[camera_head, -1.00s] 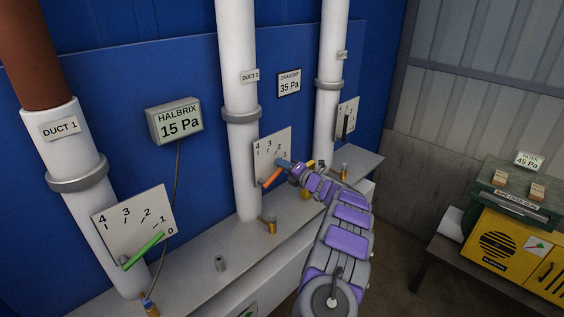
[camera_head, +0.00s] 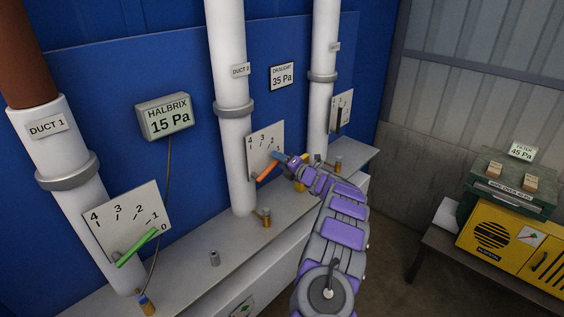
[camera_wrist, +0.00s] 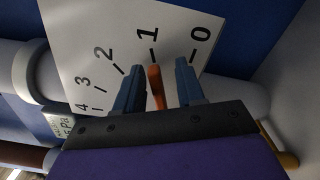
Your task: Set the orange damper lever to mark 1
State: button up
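The orange damper lever (camera_head: 267,171) is on the white dial plate (camera_head: 279,137) beside the Duct 2 pipe. My gripper (camera_head: 279,157) is at the lever's outer end. In the wrist view the lever (camera_wrist: 156,88) stands between the two blue fingers of my gripper (camera_wrist: 158,82), with a gap on both sides, wider on the right. The lever's tip lies just below the tick of mark 1 on the dial plate (camera_wrist: 80,35). Marks 0, 2, 3 and 4 also show. The lever's pivot end is hidden in the wrist view.
A green lever (camera_head: 137,248) is on the Duct 1 dial at left, and a dark lever (camera_head: 339,117) on the far dial. The Halbrix display (camera_head: 167,117) reads 15 Pa, the draught sign (camera_head: 282,76) 35 Pa. A grey ledge (camera_head: 190,271) with small fittings runs below the pipes.

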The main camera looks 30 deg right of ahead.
jog(key=v, duration=1.7)
jog(key=shift+s, duration=0.15)
jog(key=shift+d, duration=0.2)
